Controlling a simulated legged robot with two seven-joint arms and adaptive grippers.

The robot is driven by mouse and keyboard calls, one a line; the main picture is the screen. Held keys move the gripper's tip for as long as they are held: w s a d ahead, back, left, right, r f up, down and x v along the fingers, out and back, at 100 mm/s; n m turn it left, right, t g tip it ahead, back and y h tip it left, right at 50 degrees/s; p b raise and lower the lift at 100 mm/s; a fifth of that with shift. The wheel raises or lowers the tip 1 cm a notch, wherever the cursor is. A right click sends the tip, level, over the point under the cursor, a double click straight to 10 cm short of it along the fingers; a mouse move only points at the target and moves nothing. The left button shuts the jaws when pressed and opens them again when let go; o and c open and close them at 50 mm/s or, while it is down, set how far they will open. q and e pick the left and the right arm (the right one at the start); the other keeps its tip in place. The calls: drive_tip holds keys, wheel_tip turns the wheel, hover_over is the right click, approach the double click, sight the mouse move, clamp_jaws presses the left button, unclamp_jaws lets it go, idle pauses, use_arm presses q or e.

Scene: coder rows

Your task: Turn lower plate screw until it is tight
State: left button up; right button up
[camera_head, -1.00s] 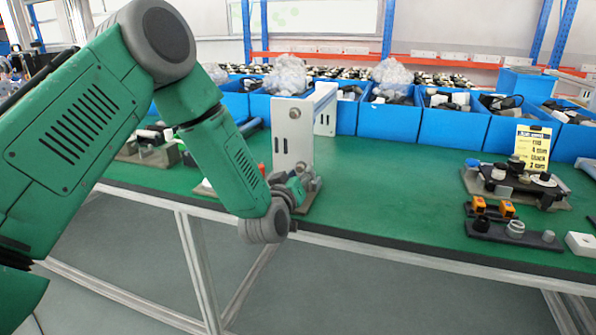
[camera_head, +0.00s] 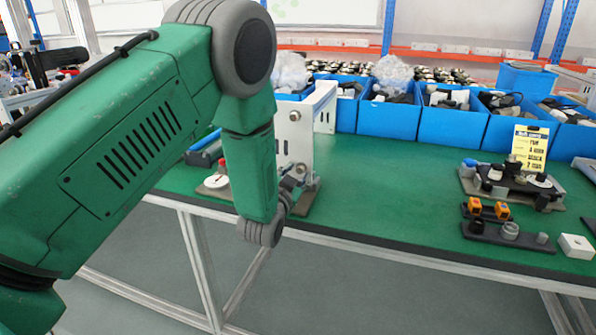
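A pale upright plate (camera_head: 299,134) stands on a dark base on the green bench, just behind my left arm. A round grey knob or screw head (camera_head: 294,115) shows high on its face. A smaller round grey part (camera_head: 301,169) sits low by the plate, at the place of the lower screw; its thread and seating cannot be made out. My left gripper (camera_head: 293,186) is at the foot of the plate, close to this low part. My wrist and forearm hide most of it, so its fingers and any contact are unclear. My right gripper is not in view.
A white dial with a red top (camera_head: 216,181) lies left of my forearm. Blue bins (camera_head: 388,118) line the back of the bench. Fixtures with a yellow card (camera_head: 530,145) and orange blocks (camera_head: 488,208) stand at the right. The green bench top between (camera_head: 390,190) is clear.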

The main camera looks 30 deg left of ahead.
use_arm(q)
clamp_jaws()
drive_tip(key=n, duration=0.3)
drive_tip(key=shift+n, duration=0.3)
drive_tip(key=shift+c, duration=0.3)
unclamp_jaws()
drive_tip(key=shift+d+n, duration=0.15)
drive_tip(key=shift+n, duration=0.45)
drive_tip(key=shift+o, duration=0.3)
drive_tip(key=shift+d, duration=0.1)
drive_tip(key=shift+s+d, duration=0.1)
drive_tip(key=shift+s, duration=0.15)
drive_tip(key=shift+p+v, duration=0.3)
drive_tip(key=shift+v, duration=1.95)
